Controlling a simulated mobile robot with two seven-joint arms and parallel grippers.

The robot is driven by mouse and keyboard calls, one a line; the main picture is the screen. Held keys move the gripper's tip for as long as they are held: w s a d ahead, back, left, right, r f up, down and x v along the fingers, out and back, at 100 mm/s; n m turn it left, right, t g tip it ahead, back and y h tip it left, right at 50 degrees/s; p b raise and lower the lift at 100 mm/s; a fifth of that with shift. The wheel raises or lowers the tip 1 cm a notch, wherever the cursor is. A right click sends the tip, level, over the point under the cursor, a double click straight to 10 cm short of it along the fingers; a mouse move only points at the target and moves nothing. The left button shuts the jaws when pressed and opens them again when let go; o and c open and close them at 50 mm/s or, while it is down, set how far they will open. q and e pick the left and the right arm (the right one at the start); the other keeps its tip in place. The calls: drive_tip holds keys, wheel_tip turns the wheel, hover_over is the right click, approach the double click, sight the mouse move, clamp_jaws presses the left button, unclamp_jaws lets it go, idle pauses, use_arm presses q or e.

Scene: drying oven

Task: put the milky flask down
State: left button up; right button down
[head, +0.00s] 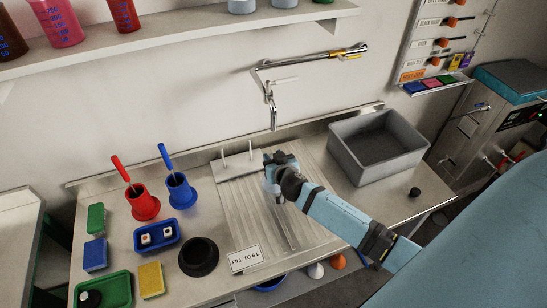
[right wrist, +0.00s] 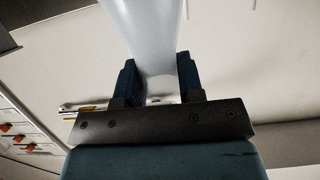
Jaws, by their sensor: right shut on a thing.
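The milky flask (right wrist: 147,35) shows in the right wrist view as a translucent whitish body between the two dark fingers of my right gripper (right wrist: 158,80). The gripper is shut on it. In the head view my right gripper (head: 279,164) is over the ribbed draining area of the steel sink bench (head: 325,190), in front of the pegged rack. There the flask is mostly hidden by the gripper, and I cannot tell whether its base touches the bench. My left gripper is not in view.
A black ring (head: 198,257) and a "FILL TO 6 L" sign (head: 245,259) are at the front. Red (head: 144,204) and blue (head: 181,192) brush holders stand left. A grey basin (head: 348,143) is right, and a tap (head: 272,95) hangs behind. Bare bench lies between.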

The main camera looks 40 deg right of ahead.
drive_tip(key=shift+w, duration=0.1)
drive_tip(key=shift+f, duration=0.15)
drive_tip(key=c, duration=0.8)
unclamp_jaws()
drive_tip(key=shift+o, duration=0.2)
